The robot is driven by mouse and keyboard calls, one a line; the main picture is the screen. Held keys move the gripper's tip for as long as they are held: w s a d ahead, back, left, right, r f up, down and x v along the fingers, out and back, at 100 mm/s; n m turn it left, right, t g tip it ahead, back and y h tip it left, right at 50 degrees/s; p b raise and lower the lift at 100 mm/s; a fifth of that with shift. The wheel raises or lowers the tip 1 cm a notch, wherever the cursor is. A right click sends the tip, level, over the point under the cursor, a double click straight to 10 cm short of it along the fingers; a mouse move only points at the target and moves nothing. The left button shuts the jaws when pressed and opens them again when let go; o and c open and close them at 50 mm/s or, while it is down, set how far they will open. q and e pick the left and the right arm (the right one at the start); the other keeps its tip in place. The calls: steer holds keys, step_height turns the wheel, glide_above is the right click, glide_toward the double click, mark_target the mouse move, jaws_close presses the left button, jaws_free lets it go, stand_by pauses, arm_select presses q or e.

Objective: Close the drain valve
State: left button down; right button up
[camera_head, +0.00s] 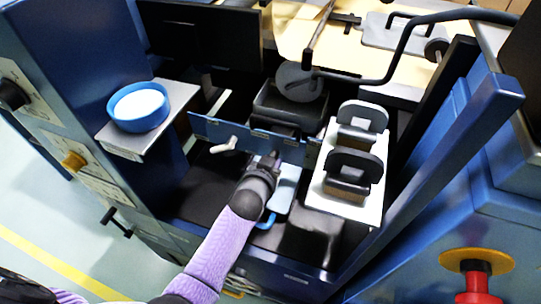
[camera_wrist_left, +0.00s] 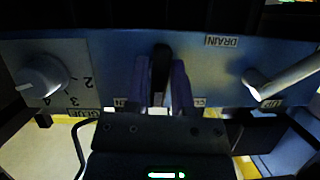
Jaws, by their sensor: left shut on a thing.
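My left gripper (camera_head: 274,158) reaches in at the blue panel (camera_head: 205,126) at the middle of the machine. In the left wrist view, my left gripper's two purple fingers (camera_wrist_left: 165,88) are shut on the dark drain valve handle (camera_wrist_left: 160,62), one finger on each side. The handle stands lengthwise between the fingers, and its lower part is hidden by them. A DRAIN label (camera_wrist_left: 221,41) is to the right of the handle. Two partly covered labels sit either side of the fingertips. In the head view the handle is hidden behind the gripper. My right gripper is not in view.
A pale lever (camera_head: 225,146) sticks out of the panel to the left of my gripper. A white shelf (camera_head: 316,190) with dark rounded blocks stands close on the right. A blue bowl (camera_head: 138,122) is at the left.

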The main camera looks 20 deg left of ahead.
arm_select(q)
steer(key=shift+r+n+h+p, duration=0.1)
steer(key=shift+n+h+p, duration=0.4)
steer(key=shift+n, duration=0.4)
steer(key=shift+n+h, duration=0.6)
steer(key=shift+f+n+h, duration=0.2)
steer(key=shift+n+h, duration=0.2)
steer(key=shift+n, duration=0.2)
steer(key=shift+n+h+b, duration=0.5)
steer(key=shift+n+b, duration=0.05)
steer(key=shift+n, duration=0.15)
steer(key=shift+n+h+b, duration=0.3)
steer(key=shift+n+b, duration=0.05)
steer(key=shift+n, duration=0.15)
steer(key=shift+r+t, duration=0.1)
steer(key=shift+t, duration=0.2)
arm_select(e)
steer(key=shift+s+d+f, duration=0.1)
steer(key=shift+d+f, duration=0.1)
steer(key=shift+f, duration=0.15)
